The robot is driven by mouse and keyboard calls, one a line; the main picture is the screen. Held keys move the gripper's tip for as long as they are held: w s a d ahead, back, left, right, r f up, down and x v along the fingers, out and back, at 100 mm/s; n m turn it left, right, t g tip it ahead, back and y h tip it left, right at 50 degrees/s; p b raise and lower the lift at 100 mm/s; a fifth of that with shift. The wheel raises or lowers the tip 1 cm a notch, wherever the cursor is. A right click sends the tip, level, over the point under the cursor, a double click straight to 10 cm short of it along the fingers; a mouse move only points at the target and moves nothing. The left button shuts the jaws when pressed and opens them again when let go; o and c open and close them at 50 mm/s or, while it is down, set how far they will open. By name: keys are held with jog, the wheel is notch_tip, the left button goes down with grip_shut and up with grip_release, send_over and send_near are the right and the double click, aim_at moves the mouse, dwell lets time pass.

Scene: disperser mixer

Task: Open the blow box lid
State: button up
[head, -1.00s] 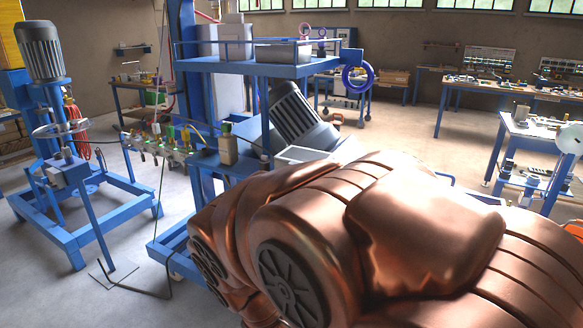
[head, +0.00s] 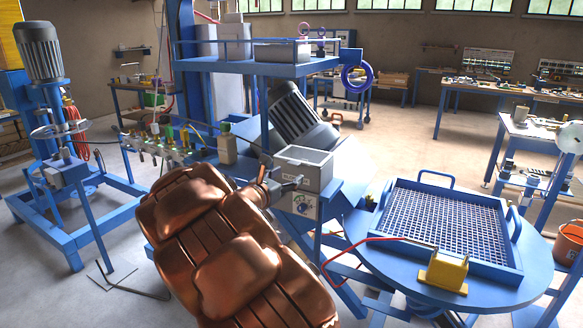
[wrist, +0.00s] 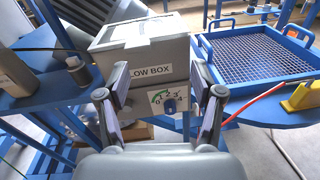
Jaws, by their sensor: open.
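The blow box (head: 305,172) is a grey box with a pale lid (head: 303,155), on the blue machine frame right of centre in the head view. In the wrist view the box (wrist: 150,66) shows its label, partly cut off by a finger, and its lid (wrist: 137,31) lies on top, looking shut. Below the label is a panel with a dial and dark knob (wrist: 169,105). My gripper (wrist: 160,98) is open and empty in front of the box, fingers either side of the panel. In the head view my arm partly hides the gripper (head: 282,184).
A round blue table (head: 375,232) with a blue mesh tray (head: 505,275) and a yellow block (head: 444,272) stands right of the box. A grey motor (head: 297,112) and blue shelf (head: 250,68) are behind it. Hoses and valves (head: 160,143) lie to its left.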

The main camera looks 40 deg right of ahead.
aim_at(292, 165)
jog(key=w+d, duration=0.1)
jog(key=d, duration=0.1)
jog(key=w+d+n+p, duration=0.1)
jog(key=w+d, duration=0.1)
jog(key=d, duration=0.1)
jog(key=w+d+n+t+p, duration=0.1)
jog(key=w+d, duration=0.1)
jog(key=shift+d+f, duration=0.25)
jog(key=shift+f, duration=0.1)
grip_shut()
dwell(0.5)
